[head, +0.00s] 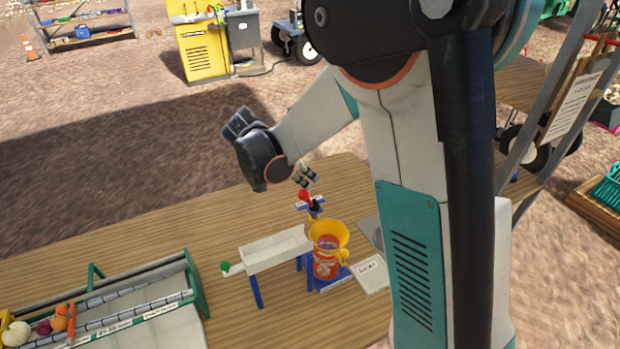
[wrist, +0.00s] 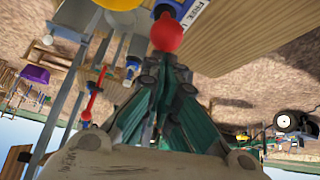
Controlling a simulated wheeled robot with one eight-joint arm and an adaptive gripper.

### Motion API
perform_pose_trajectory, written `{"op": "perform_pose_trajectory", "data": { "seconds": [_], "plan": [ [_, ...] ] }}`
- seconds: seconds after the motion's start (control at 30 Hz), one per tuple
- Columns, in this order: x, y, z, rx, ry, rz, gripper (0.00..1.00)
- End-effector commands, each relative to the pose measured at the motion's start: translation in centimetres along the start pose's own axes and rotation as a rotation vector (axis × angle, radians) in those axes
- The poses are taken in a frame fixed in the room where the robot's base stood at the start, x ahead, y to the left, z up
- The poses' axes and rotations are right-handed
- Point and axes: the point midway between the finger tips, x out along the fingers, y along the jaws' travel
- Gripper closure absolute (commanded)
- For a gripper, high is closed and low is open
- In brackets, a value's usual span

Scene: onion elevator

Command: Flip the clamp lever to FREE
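The clamp lever shows as a red ball knob (head: 304,195) on a dark stem, on a small blue-and-white bracket behind the yellow funnel (head: 329,238). In the wrist view the red knob (wrist: 167,33) stands just beyond the fingertips. Part of a label (wrist: 196,14) with the letters "FREE" shows beside it. My gripper (head: 305,178) is just above the knob in the head view. In the wrist view its fingers (wrist: 165,75) come together, empty. I cannot tell whether they touch the knob. The lower stem is partly hidden.
A white trough (head: 274,248) on blue legs with a green knob (head: 225,266) stands left of the funnel. An orange-red container (head: 326,263) is under the funnel. A green-framed roller rack (head: 130,300) is at left. The bare wooden table (head: 220,225) is clear behind the trough.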

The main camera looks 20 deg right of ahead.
Motion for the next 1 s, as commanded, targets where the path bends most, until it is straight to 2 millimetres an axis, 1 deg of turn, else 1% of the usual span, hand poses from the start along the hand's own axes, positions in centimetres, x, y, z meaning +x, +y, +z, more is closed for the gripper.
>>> {"op": "perform_pose_trajectory", "data": {
  "seconds": [0.03,0.53,0.67,0.9,0.93,1.0],
  "plan": [
    [-0.1,-0.1,0.7,-0.005,-0.012,-0.003,1.0],
    [-0.2,-0.1,0.7,-0.007,-0.012,-0.004,1.0],
    [-0.2,-0.1,-0.4,-0.007,-0.012,-0.004,1.0],
    [-0.1,-0.3,-4.5,-0.005,-0.004,-0.004,1.0],
    [-0.8,-0.4,-3.9,-0.009,-0.004,-0.007,1.0],
    [-2.0,-0.5,-3.4,-0.01,-0.003,-0.007,1.0]
  ]
}}
